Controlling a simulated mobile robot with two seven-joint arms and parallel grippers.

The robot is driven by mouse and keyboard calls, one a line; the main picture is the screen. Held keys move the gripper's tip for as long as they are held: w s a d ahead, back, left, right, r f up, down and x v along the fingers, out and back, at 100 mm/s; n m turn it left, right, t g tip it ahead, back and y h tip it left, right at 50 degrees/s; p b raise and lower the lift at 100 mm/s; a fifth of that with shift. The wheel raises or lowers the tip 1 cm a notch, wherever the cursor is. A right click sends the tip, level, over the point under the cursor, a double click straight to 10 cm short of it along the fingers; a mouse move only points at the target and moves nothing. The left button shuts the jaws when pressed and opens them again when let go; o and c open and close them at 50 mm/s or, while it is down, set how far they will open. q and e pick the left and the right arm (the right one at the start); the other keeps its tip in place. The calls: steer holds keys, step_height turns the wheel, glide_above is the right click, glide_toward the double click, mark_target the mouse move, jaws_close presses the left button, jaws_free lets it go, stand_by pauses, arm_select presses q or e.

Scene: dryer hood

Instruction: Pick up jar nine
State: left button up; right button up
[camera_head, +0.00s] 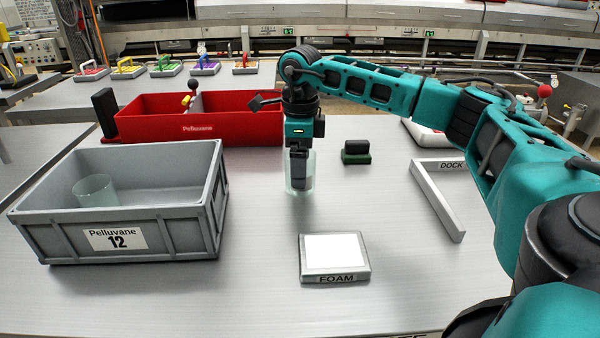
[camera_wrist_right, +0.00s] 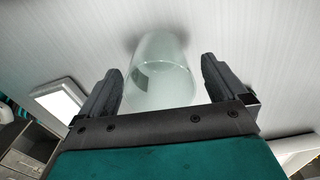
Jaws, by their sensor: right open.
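A clear, pale glass jar (camera_head: 308,172) stands upright on the metal table in the head view; no number is readable on it. My right gripper (camera_head: 299,178) comes down at this jar from above, its fingers overlapping it in the picture. In the right wrist view the jar (camera_wrist_right: 160,82) sits between the two open fingers of the gripper (camera_wrist_right: 162,70), with a visible gap on each side. A second glass jar (camera_head: 95,190) stands inside the grey crate; no number shows on it. My left gripper is out of view.
The grey crate (camera_head: 120,240), labelled Pelluvane 12, is at left. A divided red bin (camera_head: 240,127) lies behind. A FOAM pad (camera_head: 335,253) is in front, a DOCK bracket (camera_head: 438,203) at right, and a small green-based block (camera_head: 356,152) beside the jar.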

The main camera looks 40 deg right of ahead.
steer(key=shift+f, duration=0.55)
steer(key=c, duration=1.1)
steer(key=shift+r, duration=0.15)
